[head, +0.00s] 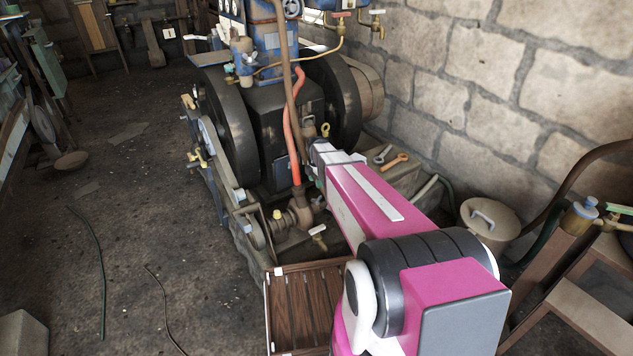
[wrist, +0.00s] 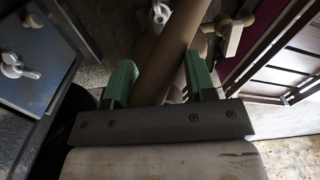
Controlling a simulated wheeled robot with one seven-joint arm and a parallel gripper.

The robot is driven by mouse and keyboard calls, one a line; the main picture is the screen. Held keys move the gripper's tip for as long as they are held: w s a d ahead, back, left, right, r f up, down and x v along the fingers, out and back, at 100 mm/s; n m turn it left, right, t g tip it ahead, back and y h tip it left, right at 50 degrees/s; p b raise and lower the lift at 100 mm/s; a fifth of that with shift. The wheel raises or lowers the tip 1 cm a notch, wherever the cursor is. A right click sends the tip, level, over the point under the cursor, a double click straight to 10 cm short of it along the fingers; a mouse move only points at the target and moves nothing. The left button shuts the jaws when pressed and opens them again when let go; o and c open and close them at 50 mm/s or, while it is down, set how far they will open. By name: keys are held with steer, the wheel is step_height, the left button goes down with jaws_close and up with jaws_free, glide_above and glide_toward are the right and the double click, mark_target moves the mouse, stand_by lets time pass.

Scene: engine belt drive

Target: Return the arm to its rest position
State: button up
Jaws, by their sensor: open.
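The engine is dark, with large black flywheels and a blue upper part. A belt (head: 218,150) runs along its left side.
A red hose (head: 293,125) and a brown pipe (head: 285,50) stand close to the arm's far end. A wooden slatted crate (head: 300,305) is below the arm. A stone wall (head: 480,70) bounds the right. A lidded pot (head: 487,225) stands right. The floor at left is mostly clear.

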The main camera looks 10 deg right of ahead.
steer(key=s+r+m, duration=0.4)
steer(key=s+m, duration=0.7)
steer(key=s, duration=0.1)
steer(key=s+r+m, duration=0.5)
steer(key=s+m, duration=0.6)
steer(key=s, duration=0.1)
steer(key=shift+s+r, duration=0.15)
steer(key=shift+r, duration=0.15)
